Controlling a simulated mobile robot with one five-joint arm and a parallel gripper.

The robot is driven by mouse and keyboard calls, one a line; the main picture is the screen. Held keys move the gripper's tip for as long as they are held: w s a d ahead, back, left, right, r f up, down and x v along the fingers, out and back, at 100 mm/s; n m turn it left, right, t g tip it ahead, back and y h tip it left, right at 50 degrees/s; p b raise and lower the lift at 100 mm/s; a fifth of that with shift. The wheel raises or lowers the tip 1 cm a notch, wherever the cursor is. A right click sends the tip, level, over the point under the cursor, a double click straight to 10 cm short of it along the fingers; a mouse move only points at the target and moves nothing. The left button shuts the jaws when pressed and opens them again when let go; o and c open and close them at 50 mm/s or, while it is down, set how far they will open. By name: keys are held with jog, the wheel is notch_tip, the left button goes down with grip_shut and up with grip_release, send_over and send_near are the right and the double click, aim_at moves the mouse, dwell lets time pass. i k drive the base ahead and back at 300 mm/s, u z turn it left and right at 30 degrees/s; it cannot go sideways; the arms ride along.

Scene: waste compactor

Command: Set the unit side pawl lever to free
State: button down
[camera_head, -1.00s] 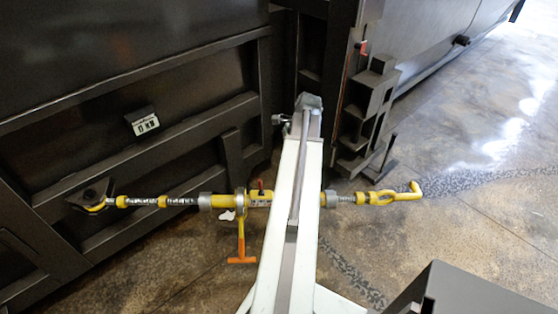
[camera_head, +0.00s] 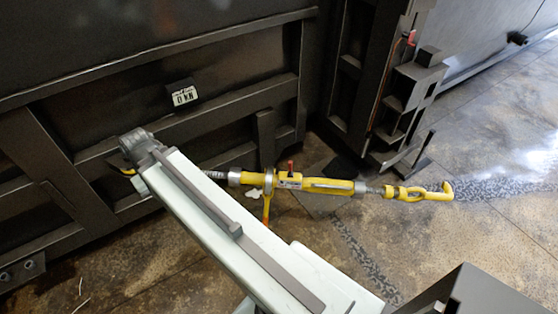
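A yellow turnbuckle (camera_head: 328,185) runs across the picture, with a hook (camera_head: 440,192) at its right end. A small red lever (camera_head: 290,165) stands up from its yellow body beside a label. It looks like a pawl lever, but its setting cannot be read. A yellow handle (camera_head: 266,208) hangs below the body, with its orange lower end mostly hidden by my arm. My white arm crosses the lower middle, and its grey end joint is left of the red lever. My arm covers the turnbuckle's left part. My gripper cannot be seen.
A dark ribbed container wall (camera_head: 100,60) fills the left, with a small display (camera_head: 184,96) reading "0 kN". A dark stepped bracket (camera_head: 410,105) stands at right, with another red part (camera_head: 411,38) above it. A dark box (camera_head: 475,295) is at lower right. Concrete floor is open at right.

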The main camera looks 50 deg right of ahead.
aim_at(291, 174)
jog(key=u, duration=1.4)
jog(key=k, duration=0.35)
jog(key=z, duration=0.25)
